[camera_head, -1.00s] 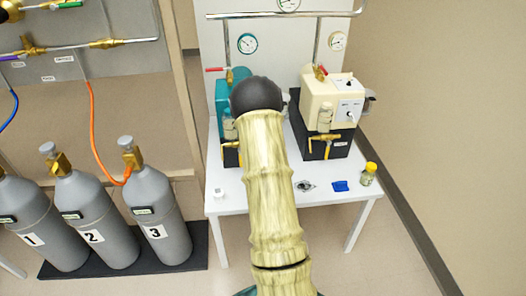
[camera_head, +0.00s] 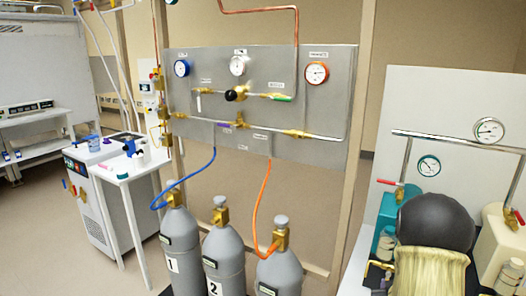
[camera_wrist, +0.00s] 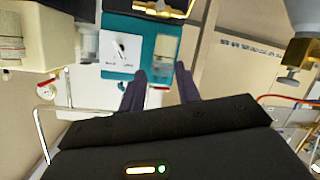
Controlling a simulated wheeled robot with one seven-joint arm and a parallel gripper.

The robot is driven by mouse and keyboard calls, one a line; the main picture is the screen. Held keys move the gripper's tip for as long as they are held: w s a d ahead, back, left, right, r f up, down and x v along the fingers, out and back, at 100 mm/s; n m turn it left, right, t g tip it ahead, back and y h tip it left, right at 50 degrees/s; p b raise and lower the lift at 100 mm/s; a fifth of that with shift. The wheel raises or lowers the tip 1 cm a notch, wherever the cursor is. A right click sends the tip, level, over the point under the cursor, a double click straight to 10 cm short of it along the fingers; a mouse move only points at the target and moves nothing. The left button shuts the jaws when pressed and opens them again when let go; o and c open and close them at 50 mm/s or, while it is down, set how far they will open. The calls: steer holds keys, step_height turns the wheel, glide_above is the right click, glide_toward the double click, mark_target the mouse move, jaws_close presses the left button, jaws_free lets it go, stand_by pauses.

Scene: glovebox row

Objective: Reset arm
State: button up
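My arm shows at the lower right of the head view as a pale yellow link and a dark round joint, in front of the teal and cream units. My gripper's fingers are hidden in that view. In the wrist view my gripper (camera_wrist: 160,78) has two dark fingers standing apart with nothing visible between them. Beyond the fingers is a teal unit (camera_wrist: 160,46) with a white switch panel (camera_wrist: 127,46). I cannot tell the exact gap from the fingers to it.
A grey panel (camera_head: 255,150) with gauges and valves stands mid-view behind several gas cylinders (camera_head: 222,255). A white table (camera_head: 125,172) stands to the left. A cream unit (camera_head: 497,245) is at the right edge; it also shows in the wrist view (camera_wrist: 45,38).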

steer(key=s+a+r+g+y, duration=0.1)
steer(key=s+a+g+y, duration=0.15)
steer(key=a, duration=0.45)
steer(key=s+a+g+y, duration=0.2)
steer(key=s+a+g, duration=0.1)
steer(key=a, duration=0.4)
steer(key=s+a+r+g+y, duration=0.2)
steer(key=s+a+g, duration=0.3)
steer(key=s+a, duration=0.55)
steer(key=w+d+p+v, duration=0.1)
steer(key=w+p+v, duration=0.1)
steer(key=p+v, duration=1.6)
steer(key=shift+r+n, duration=0.3)
steer(key=shift+r, duration=0.25)
steer(key=shift+d, duration=0.1)
